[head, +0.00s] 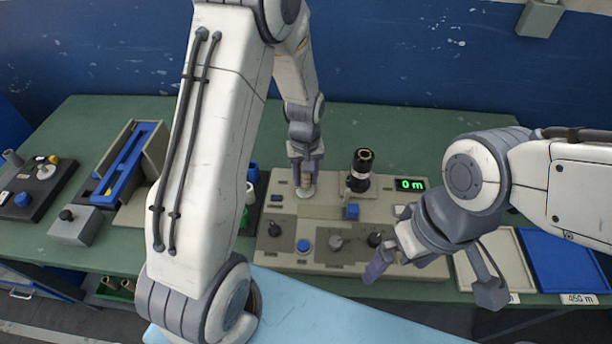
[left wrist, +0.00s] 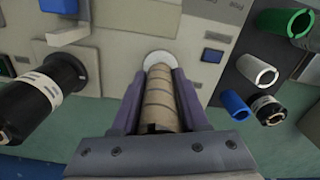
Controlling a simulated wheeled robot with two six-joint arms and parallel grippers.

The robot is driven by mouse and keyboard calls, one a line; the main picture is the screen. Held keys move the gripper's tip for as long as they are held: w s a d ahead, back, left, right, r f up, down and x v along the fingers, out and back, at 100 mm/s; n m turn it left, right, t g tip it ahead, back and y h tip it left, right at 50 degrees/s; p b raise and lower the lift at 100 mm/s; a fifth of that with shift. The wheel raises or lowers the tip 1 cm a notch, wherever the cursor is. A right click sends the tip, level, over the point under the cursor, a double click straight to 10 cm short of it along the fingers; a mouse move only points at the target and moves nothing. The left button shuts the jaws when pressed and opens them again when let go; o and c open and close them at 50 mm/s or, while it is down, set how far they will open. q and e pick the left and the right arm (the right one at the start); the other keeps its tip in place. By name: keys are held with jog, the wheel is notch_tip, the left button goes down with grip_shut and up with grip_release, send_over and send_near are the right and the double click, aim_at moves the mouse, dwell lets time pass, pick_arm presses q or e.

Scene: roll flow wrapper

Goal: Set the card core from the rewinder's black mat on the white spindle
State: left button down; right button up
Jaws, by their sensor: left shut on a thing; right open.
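My left gripper (head: 306,178) is shut on a brown card core with spiral seams (left wrist: 160,100), its jaws on either side in the left wrist view (left wrist: 158,100). The core's far end is at the round white spindle (left wrist: 158,58), whose white disc also shows below the jaws in the head view (head: 305,192). I cannot tell whether the core is around the spindle or just short of it. The black mat (left wrist: 228,90) holds green, white, blue and black cores. My right gripper (head: 385,262) is open and empty at the rewinder's front right.
The beige rewinder panel (head: 320,255) has knobs, a blue button (head: 304,245) and a green "0 m" display (head: 410,185). A white tray (head: 505,270) and a blue tray (head: 565,265) lie at right.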

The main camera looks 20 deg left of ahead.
pick_arm(q)
jog(key=shift+f+b, duration=0.4)
jog(key=shift+f, duration=0.35)
jog(key=shift+f, duration=0.15)
dwell(0.3)
grip_release()
notch_tip(320, 180, up, 8)
jog(key=p, duration=0.7)
dwell(0.4)
